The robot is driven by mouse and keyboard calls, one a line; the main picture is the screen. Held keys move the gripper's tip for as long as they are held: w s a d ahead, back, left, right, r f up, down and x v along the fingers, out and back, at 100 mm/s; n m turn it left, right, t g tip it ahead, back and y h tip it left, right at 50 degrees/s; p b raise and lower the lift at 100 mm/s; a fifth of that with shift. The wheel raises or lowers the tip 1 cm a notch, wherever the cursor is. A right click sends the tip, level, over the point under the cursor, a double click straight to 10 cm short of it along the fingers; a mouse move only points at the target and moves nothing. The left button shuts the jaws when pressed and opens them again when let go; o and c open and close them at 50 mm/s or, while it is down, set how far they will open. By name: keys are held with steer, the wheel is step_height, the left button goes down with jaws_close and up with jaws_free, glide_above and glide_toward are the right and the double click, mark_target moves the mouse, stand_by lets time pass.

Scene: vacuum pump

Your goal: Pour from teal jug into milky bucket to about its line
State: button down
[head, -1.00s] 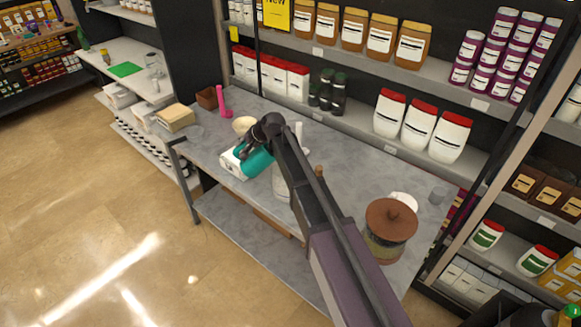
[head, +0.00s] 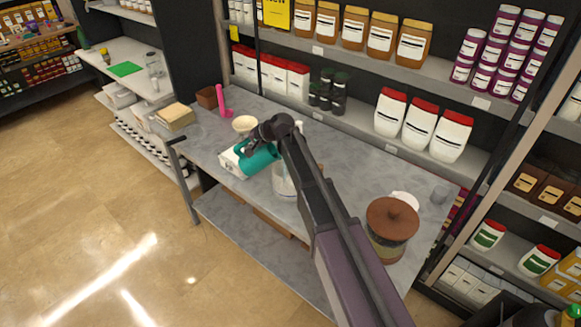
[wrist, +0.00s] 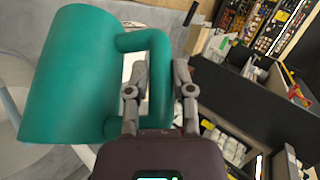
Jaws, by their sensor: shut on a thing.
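My gripper (wrist: 160,85) is shut on the handle of the teal jug (wrist: 72,75). In the head view the jug (head: 259,160) is held above the table and looks tilted, its body toward the right, close to the milky bucket (head: 283,181). The bucket is a pale translucent vessel on the table, partly hidden behind my arm. Its line and its contents cannot be made out. No stream from the jug is visible, and its mouth is hidden in both views. A pale curved rim shows under the jug at the left of the wrist view.
A white box (head: 232,163) lies just left of the jug, with a cream bowl (head: 244,124) behind it. A pink item (head: 222,101) and a brown pot (head: 207,97) stand at the back left. A jar with a brown lid (head: 391,219) stands near the right end.

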steer(key=shift+d+r, duration=0.1)
steer(key=shift+d, duration=0.05)
steer(key=shift+d+y, duration=0.1)
steer(key=shift+y, duration=0.2)
steer(key=shift+d+b, duration=0.1)
steer(key=shift+b, duration=0.25)
steer(key=shift+w+d+y+b, duration=0.15)
steer(key=shift+d+y+b, duration=0.15)
steer(key=shift+y, duration=0.1)
steer(key=shift+d, duration=0.1)
stand_by(0.4)
steer(key=shift+d+r+m+y+b, duration=0.5)
steer(key=shift+d+r+y+b, duration=0.2)
steer(key=shift+d+r+y, duration=0.15)
stand_by(0.4)
steer(key=shift+w+d, duration=0.1)
steer(key=shift+w, duration=0.05)
steer(key=shift+d+r+y, duration=0.25)
steer(key=shift+d+y, duration=0.3)
stand_by(0.5)
